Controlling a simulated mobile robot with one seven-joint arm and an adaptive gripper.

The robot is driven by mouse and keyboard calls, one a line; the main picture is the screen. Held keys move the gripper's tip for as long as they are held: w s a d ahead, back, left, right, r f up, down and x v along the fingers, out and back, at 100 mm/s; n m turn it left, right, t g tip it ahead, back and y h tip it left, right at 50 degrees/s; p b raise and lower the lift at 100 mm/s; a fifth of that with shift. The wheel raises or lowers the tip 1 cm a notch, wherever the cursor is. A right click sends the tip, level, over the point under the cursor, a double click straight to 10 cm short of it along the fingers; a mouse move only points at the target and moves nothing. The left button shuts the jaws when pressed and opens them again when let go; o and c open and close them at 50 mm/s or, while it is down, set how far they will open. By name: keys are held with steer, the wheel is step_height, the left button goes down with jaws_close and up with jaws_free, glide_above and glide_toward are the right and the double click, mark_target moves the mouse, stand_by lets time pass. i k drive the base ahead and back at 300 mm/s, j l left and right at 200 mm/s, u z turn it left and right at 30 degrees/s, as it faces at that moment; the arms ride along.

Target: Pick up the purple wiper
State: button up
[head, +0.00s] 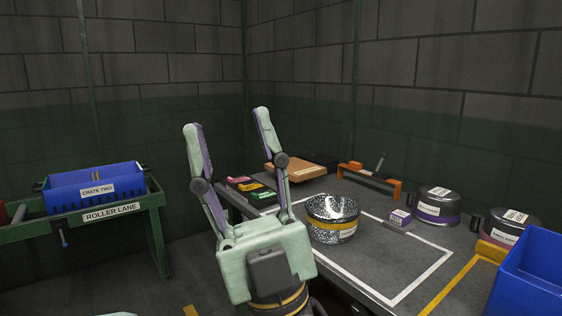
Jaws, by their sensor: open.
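A small grey block with a purple and white labelled top (400,217) lies on the dark table, between the speckled pot and the purple-banded pot. It looks like the purple wiper, but its label is too small to read. My gripper (226,120) is open and empty, its two pale green fingers with purple inner pads pointing up in the picture. It is well to the left of the block and apart from it. The gripper hides part of the table's left edge.
A speckled silver pot (333,227) stands left of the block. A purple-banded pot (437,212) and a pink-banded pot (503,233) stand right. An orange frame (369,178) is behind. Blue bins stand at right (535,275) and left (92,188). The table's front middle is clear.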

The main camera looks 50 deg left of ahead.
mark_target(399, 220)
steer(key=u, duration=1.25)
